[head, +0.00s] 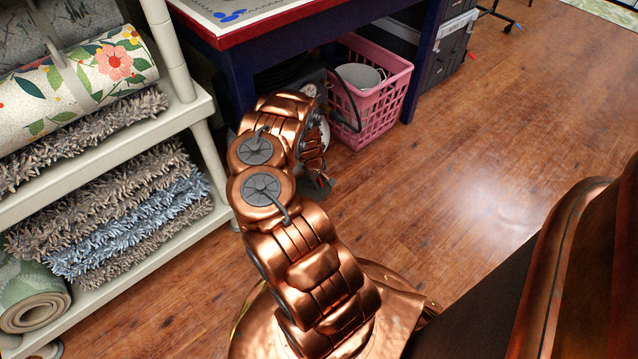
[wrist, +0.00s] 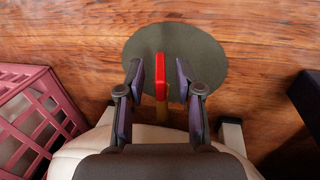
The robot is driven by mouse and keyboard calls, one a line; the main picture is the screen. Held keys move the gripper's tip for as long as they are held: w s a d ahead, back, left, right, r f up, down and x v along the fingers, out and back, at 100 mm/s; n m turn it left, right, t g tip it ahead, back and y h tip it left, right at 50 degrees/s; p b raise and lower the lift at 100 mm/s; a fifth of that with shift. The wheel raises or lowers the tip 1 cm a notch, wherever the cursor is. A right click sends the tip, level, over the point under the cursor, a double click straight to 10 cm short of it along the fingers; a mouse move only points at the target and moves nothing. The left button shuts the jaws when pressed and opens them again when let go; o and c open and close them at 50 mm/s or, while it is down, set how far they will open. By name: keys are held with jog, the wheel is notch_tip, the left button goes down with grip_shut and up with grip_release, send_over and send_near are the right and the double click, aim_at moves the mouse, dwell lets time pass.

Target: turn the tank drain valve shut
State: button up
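The valve's red lever (wrist: 161,76) stands in the middle of the wrist view, with a brass-coloured stem (wrist: 162,111) below it. My gripper (wrist: 161,82) is open, with one dark finger on each side of the lever and a visible gap on both sides. A pale rounded surface (wrist: 85,148), perhaps the tank, fills the bottom of the wrist view, partly hidden by my gripper. In the head view my copper arm reaches down by the table, hiding the valve and most of the tank. Dark equipment (head: 309,78) shows behind the arm.
A pink basket (head: 372,100) stands right of my arm under the blue table (head: 236,62); it is at left in the wrist view (wrist: 35,120). A grey disc (wrist: 205,62) lies on the floor. Shelves with rugs (head: 130,175) stand at left. Wooden floor at right is clear.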

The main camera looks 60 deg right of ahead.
grip_shut()
dwell(0.3)
jog(key=p, duration=0.3)
jog(key=shift+r, duration=0.2)
jog(key=h+p, duration=0.1)
jog(key=p, duration=0.2)
jog(key=shift+a+f+p, duration=0.1)
jog(key=shift+f+p, duration=0.05)
jog(key=shift+p, duration=0.15)
jog(key=shift+w+f, duration=0.1)
jog(key=shift+w, duration=0.05)
grip_release()
jog(key=shift+g, duration=0.3)
